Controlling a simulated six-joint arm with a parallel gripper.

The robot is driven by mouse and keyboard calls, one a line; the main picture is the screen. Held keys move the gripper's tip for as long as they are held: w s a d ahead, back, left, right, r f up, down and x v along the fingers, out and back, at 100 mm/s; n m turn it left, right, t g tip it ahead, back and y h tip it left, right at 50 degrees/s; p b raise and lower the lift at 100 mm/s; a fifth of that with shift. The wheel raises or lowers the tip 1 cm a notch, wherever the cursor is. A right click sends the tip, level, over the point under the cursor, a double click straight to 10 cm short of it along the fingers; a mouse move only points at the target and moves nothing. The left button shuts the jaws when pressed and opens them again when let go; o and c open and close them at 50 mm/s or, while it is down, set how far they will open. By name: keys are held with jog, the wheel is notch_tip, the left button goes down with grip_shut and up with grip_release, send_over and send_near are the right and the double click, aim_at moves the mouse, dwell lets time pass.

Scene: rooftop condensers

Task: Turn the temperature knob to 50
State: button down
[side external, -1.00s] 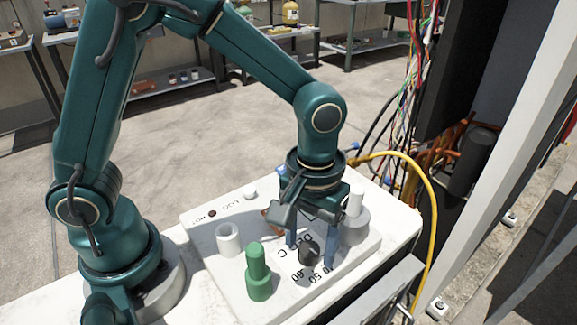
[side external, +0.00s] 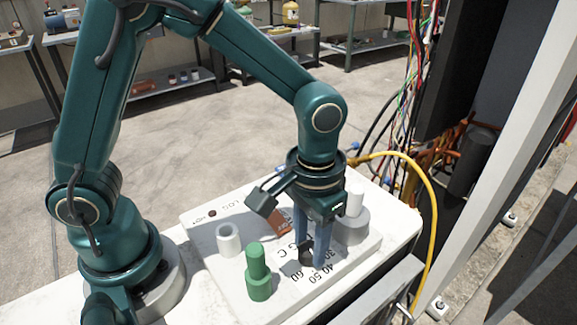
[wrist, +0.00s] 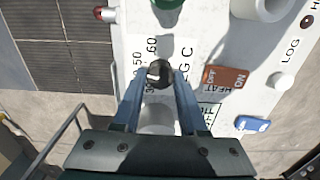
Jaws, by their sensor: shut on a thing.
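The black temperature knob (side external: 305,252) stands on the white panel, beside printed numbers that include 40, 50 and 60. In the wrist view the knob (wrist: 159,73) sits between my fingertips, with a bright spot on its top. My gripper (side external: 312,257) points down with its blue fingers shut on the knob; it also shows in the wrist view (wrist: 158,82). The fingers and the knob hide part of the number scale. I cannot tell which number the knob points to.
A green peg (side external: 258,272) and a white hollow cylinder (side external: 228,240) stand left of my gripper. A grey cylinder with a white top (side external: 352,224) stands close on its right. A red-brown switch (wrist: 226,77) and a blue piece (wrist: 252,124) lie nearby. A yellow hose (side external: 432,220) curves at the right.

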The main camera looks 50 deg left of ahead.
aim_at(310, 246)
jog(key=shift+m, duration=0.9)
jog(key=shift+c, duration=2.2)
grip_release()
jog(key=shift+r, duration=0.1)
jog(key=shift+r, duration=2.55)
jog(key=shift+w, duration=0.1)
